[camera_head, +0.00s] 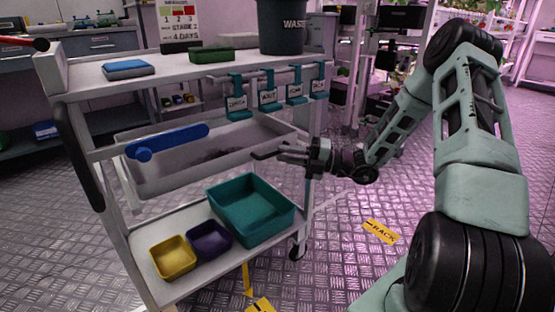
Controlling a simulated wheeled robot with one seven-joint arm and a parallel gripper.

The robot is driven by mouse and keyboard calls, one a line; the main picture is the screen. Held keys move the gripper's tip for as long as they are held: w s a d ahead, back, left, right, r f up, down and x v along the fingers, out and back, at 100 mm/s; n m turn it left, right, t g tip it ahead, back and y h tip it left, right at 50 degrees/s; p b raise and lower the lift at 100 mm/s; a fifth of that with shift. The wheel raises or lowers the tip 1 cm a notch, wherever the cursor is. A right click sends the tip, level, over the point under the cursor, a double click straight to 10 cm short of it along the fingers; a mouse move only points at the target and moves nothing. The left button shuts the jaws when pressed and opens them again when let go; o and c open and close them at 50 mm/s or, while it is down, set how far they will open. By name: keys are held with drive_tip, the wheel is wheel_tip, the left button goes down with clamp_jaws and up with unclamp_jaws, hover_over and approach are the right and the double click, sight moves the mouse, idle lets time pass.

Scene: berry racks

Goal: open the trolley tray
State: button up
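The trolley (75,80) stands left of centre with a top shelf, a middle tray and a bottom shelf. The grey trolley tray (165,180) sits at the middle level, and I see into its top. A blue bar (180,138), like a handle, runs along its upper left part. Something dark lies inside, too unclear to name. My gripper (266,150) is at the tray's right end, pointing left, with its fingers apart and nothing visible between them. It is well to the right of the blue bar. Whether it touches the tray's rim cannot be told.
The bottom shelf (145,252) holds teal (250,208), purple (208,239) and yellow (172,258) bins. Labelled teal hooks (268,95) hang above the tray. A dark waste bin (283,25) stands on top. Free floor lies right of the trolley, with a yellow rack marker (380,231).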

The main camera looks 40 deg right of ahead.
drive_tip(key=shift+b+x, duration=0.35)
drive_tip(key=shift+x, duration=1.15)
clamp_jaws()
